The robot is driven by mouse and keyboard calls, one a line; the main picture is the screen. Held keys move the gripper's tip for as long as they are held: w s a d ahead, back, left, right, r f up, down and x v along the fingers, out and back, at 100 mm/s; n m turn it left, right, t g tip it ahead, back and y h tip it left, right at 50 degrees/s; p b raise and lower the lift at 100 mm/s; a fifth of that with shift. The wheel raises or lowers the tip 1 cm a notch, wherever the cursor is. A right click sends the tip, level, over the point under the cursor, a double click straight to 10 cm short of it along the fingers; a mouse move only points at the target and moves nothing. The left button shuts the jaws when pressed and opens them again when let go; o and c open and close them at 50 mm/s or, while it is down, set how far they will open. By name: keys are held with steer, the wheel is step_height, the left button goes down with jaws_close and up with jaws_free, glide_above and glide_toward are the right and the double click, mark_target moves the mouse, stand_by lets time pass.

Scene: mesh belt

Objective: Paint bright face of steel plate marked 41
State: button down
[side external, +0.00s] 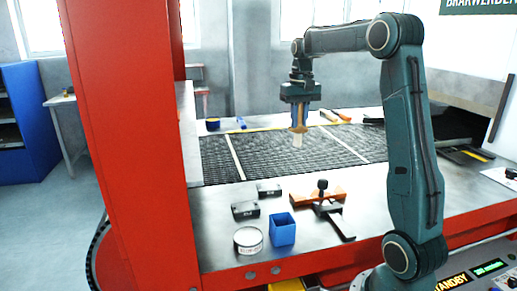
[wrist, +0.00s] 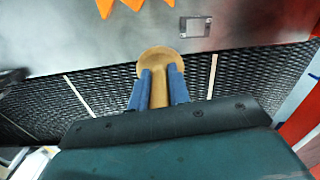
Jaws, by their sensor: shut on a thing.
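My gripper (side external: 299,122) is shut on a wooden-handled tool (side external: 298,140) with a pale tip, probably a brush. It holds the tool pointing down above the mesh belt (side external: 260,158). In the wrist view the blue fingers of my gripper (wrist: 158,88) flank the tool (wrist: 158,62), which ends in a round tan head. Two small dark blocks with pale markings, the back one (side external: 269,190) and the front one (side external: 245,210), lie on the steel table. A small grey plate (wrist: 195,27) shows in the wrist view. I cannot read 41 on any of them.
A blue open cup (side external: 282,230) and a white-labelled round tin (side external: 248,241) stand near the table's front edge. An orange-brown piece with a dark knob (side external: 318,197) lies to their right. A red post (side external: 125,140) rises at left. Tape and tools lie behind the belt.

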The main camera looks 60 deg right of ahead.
steer(key=w+a+f, duration=0.5)
steer(key=w+a, duration=0.3)
steer(key=a, duration=0.1)
step_height(320, 180, down, 8)
steer(key=shift+a+r, duration=0.1)
steer(key=shift+s+d, duration=0.55)
steer(key=shift+s, duration=0.05)
steer(key=shift+s+d, duration=1.5)
steer(key=shift+s, duration=0.25)
steer(key=shift+w+a, duration=1.05)
steer(key=shift+w, duration=0.2)
steer(key=shift+w+a, duration=1)
steer(key=shift+w, duration=0.25)
steer(key=shift+w+d, duration=0.2)
steer(key=shift+d, duration=0.45)
steer(key=shift+s+d, duration=1)
steer(key=shift+s, duration=0.2)
steer(key=shift+s+d, duration=0.95)
steer(key=shift+s, duration=0.25)
steer(key=w+a, duration=0.4)
steer(key=w, duration=0.1)
step_height(320, 180, up, 8)
steer(key=shift+a, duration=0.2)
